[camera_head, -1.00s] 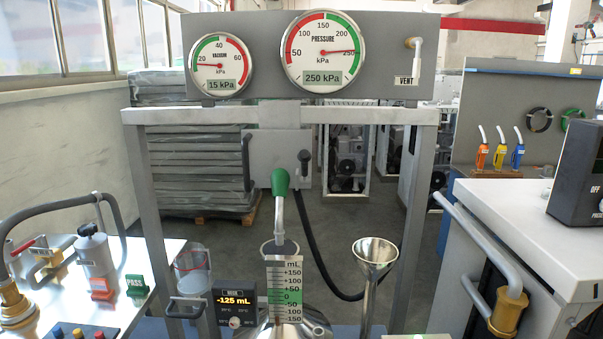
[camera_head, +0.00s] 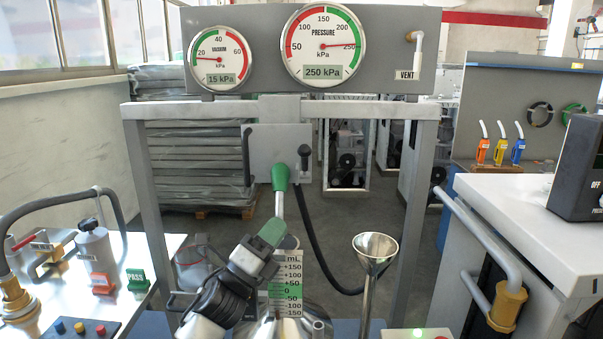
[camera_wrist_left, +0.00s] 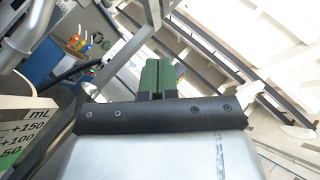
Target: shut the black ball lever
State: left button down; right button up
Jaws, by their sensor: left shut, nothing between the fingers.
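A grey panel (camera_head: 279,140) hangs in the middle of the metal frame. At its right side is a short black lever (camera_head: 305,153), the likeliest black ball lever; a ball shape is too small to make out. A longer black handle (camera_head: 247,155) stands at the panel's left side. My left gripper (camera_head: 273,231) is shut and empty, its green fingertips below the panel and the black lever, apart from both. The closed green fingertips show in the left wrist view (camera_wrist_left: 157,76), where I cannot see the lever. My right gripper is not in view.
A mL scale (camera_head: 286,285) stands close behind my gripper and a steel funnel (camera_head: 375,248) stands to the right. A black hose (camera_head: 317,247) curves down from the panel.

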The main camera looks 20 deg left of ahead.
aim_at(305, 162)
pick_arm(q)
jog(key=shift+w, duration=0.1)
jog(key=a+p+x, duration=0.1)
jog(key=p+x, duration=0.2)
jog(key=x, duration=0.3)
jog(key=a+r+p+x, duration=0.1)
jog(key=p+x, duration=0.2)
jog(key=x, duration=0.3)
jog(key=shift+w+a+r, duration=0.2)
jog(key=shift+w+r, duration=0.05)
jog(key=shift+w, duration=0.2)
